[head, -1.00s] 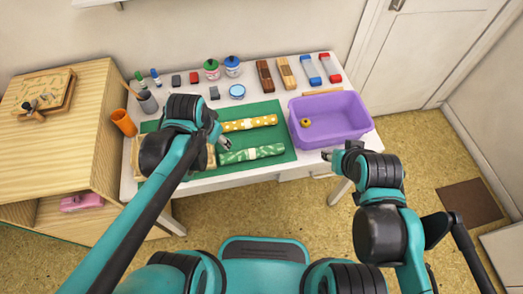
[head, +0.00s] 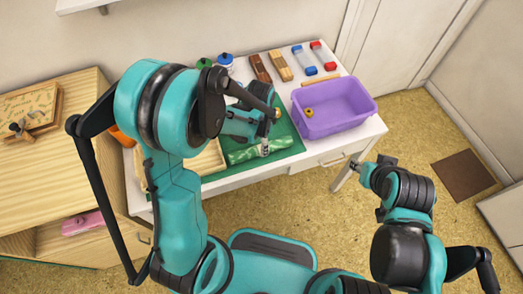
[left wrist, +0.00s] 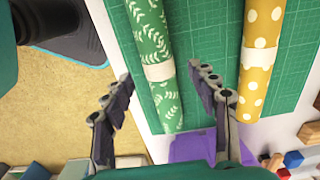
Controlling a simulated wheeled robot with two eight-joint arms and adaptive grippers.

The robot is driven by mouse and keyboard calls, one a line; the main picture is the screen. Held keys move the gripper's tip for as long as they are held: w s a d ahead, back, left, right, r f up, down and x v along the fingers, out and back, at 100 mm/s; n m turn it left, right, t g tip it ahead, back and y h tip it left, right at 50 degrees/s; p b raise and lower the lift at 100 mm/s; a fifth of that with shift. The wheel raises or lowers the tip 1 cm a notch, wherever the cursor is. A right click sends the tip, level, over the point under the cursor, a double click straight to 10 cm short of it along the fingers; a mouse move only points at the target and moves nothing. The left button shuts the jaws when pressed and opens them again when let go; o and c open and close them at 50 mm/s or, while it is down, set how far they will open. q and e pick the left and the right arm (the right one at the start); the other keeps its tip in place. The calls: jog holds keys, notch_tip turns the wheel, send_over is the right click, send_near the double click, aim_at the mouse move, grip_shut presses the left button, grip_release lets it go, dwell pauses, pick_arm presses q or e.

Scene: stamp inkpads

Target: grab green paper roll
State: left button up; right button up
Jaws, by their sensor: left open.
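The green paper roll (head: 243,156) with a white leaf pattern lies on the green cutting mat near the table's front edge. In the left wrist view the roll (left wrist: 152,45) has a pale band around its middle. My left gripper (left wrist: 160,78) is open, with one finger on each side of the roll's line; I cannot tell whether they touch it. In the head view my left gripper (head: 264,146) is over the roll and hides part of it. My right gripper (head: 364,170) is away from the roll, beyond the table's front edge; its jaws are too small to judge.
A yellow dotted roll (left wrist: 259,55) lies beside the green one on the mat (left wrist: 212,30). A purple bin (head: 335,122) stands to the right with a small yellow item inside. Wooden blocks and blue and red pieces line the table's back.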

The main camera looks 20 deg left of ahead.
pick_arm(q)
notch_tip(320, 180, down, 4)
jog(key=shift+f+b, duration=0.1)
jog(key=shift+b, duration=0.75)
jog(key=shift+s, duration=0.1)
jog(key=shift+c, duration=0.9)
jog(key=c, duration=1.1)
